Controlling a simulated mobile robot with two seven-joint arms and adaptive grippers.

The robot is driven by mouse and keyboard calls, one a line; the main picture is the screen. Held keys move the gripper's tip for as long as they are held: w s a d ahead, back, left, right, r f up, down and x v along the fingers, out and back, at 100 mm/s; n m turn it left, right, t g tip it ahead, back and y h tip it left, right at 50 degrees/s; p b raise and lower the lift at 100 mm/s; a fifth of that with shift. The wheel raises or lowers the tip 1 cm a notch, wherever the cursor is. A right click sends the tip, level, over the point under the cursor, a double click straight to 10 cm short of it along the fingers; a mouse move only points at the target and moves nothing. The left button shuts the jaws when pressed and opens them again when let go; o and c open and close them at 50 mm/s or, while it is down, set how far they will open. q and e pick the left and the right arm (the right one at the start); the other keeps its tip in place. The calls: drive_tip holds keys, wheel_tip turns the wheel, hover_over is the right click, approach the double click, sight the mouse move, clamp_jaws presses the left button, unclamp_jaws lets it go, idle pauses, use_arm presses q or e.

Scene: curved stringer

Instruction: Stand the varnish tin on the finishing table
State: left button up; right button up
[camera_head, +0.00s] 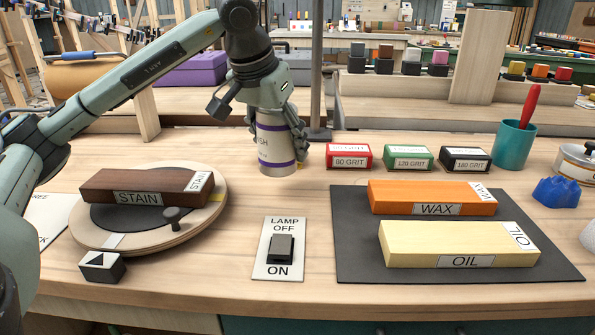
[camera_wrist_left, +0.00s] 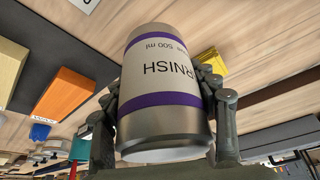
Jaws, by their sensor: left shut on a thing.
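The varnish tin (camera_head: 275,150) is a white and silver can with purple bands. In the wrist view the tin (camera_wrist_left: 160,85) fills the middle, with "VARNISH" and "500 ml" upside down. My left gripper (camera_head: 280,125) is shut on it from above, with fingers on both sides of the can. In the head view the tin hangs about upright over the back middle of the wooden finishing table (camera_head: 190,300). I cannot tell clearly whether its base touches the tabletop. My right gripper is in neither view.
Three grit boxes (camera_head: 348,157) stand right of the tin. A round turntable (camera_head: 215,215) carries a dark STAIN block (camera_head: 125,183). A lamp switch plate (camera_head: 262,268) lies in front. WAX and OIL blocks rest on a dark mat (camera_head: 355,260). A teal cup (camera_head: 512,145) stands right.

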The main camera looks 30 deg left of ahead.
sight(296, 168)
use_arm(q)
drive_tip(key=d+f, duration=0.1)
drive_tip(key=w+d, duration=0.1)
drive_tip(key=shift+w+d+f, duration=0.15)
drive_tip(key=shift+d+f, duration=0.15)
drive_tip(key=shift+f, duration=0.05)
wheel_tip(296, 168, down, 3)
drive_tip(key=shift+f, duration=0.45)
drive_tip(key=o, duration=1.4)
drive_tip(key=shift+f, duration=0.1)
drive_tip(key=o, duration=0.5)
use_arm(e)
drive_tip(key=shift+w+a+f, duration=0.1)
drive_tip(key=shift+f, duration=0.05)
